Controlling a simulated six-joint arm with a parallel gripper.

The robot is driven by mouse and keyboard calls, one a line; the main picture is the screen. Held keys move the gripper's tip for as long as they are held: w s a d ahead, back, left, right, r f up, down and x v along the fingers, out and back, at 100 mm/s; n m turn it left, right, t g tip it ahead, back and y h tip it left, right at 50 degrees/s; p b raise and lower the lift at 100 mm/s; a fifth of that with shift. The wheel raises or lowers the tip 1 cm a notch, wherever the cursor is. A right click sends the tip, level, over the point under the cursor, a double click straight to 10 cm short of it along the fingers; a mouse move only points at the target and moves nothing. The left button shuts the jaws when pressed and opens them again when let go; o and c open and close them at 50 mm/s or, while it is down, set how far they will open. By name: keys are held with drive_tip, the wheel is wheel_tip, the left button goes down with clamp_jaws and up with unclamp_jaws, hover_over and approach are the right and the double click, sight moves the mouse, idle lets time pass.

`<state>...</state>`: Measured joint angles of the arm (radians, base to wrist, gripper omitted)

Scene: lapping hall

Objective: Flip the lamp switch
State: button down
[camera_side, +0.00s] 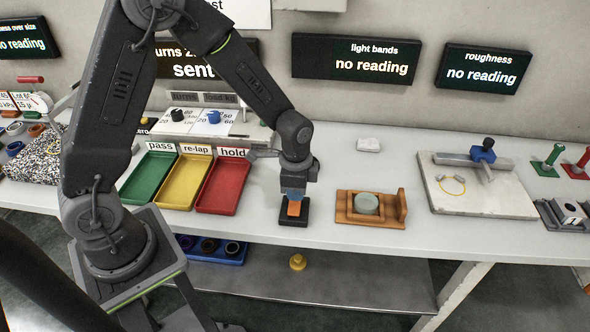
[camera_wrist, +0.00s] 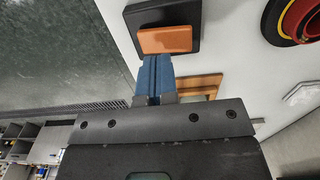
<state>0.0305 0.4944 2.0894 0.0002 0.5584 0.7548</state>
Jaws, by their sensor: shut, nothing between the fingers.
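The lamp switch is an orange rocker (camera_side: 294,208) on a black base (camera_side: 294,218), near the front edge of the white bench. In the wrist view the orange rocker (camera_wrist: 166,40) sits on its black base (camera_wrist: 185,16) at the top. My gripper (camera_side: 293,194) is upright directly over the switch, its blue fingers shut together and empty. In the wrist view the fingertips (camera_wrist: 152,62) meet the rocker's near edge; I cannot tell whether they touch or hover just above it. The fingers hide part of the rocker and base. I cannot make out a lamp.
A red tray (camera_side: 223,186) stands left of the switch, beside a yellow tray (camera_side: 184,181) and a green tray (camera_side: 150,179). A wooden fixture (camera_side: 345,212) with a round pale disc is close on the right. The bench between switch and fixture is clear.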

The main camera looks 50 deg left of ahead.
sight(294, 213)
wheel_tip(294, 213, up, 12)
drive_tip(key=s+d, duration=0.1)
drive_tip(key=shift+s+d+f, duration=0.15)
drive_tip(key=shift+f, duration=0.1)
drive_tip(key=s+a+r+n+t, duration=0.2)
drive_tip(key=s+r+n+t, duration=0.3)
drive_tip(key=s+r+n, duration=0.4)
drive_tip(key=shift+s+a+r+t, duration=0.25)
drive_tip(key=shift+s+r, duration=1.1)
drive_tip(key=shift+s, duration=1.7)
